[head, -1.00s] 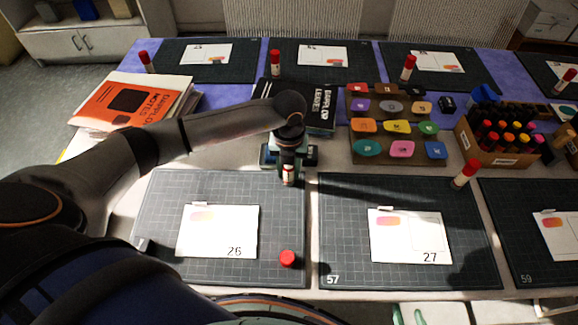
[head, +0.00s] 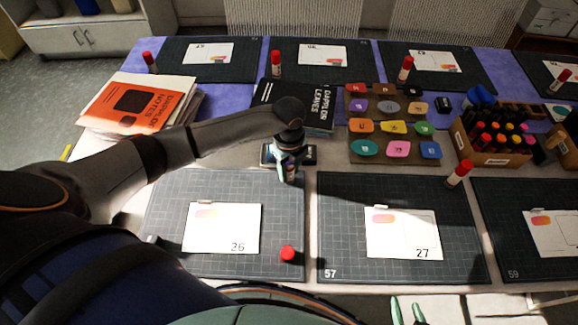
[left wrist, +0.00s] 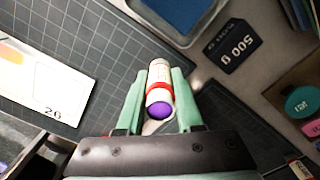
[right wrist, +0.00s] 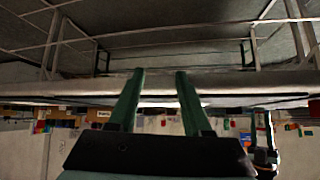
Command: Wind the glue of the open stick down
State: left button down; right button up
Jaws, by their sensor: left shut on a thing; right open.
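The open glue stick (left wrist: 159,80) is white with red markings, and its round purple end (left wrist: 159,112) faces the left wrist camera. My left gripper (left wrist: 158,88) is shut on it, one green finger on each side. The loose red cap (head: 287,254) lies on the same mat, nearer the front. My right gripper (head: 408,311) is open and empty below the table's front edge; its spread fingers also show in the right wrist view (right wrist: 159,88).
Card 26 (head: 222,228) lies left of the cap. A dark block marked 500 g (left wrist: 231,46) stands near the stick. Behind are a black book (head: 318,105), a board of coloured pads (head: 393,141) and a marker box (head: 495,155). Other capped sticks stand around.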

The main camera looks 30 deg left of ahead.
dwell(0.8)
pick_arm(q)
grip_release()
dwell(0.7)
jog(key=shift+r+p, duration=0.85)
jog(key=shift+r, duration=2.95)
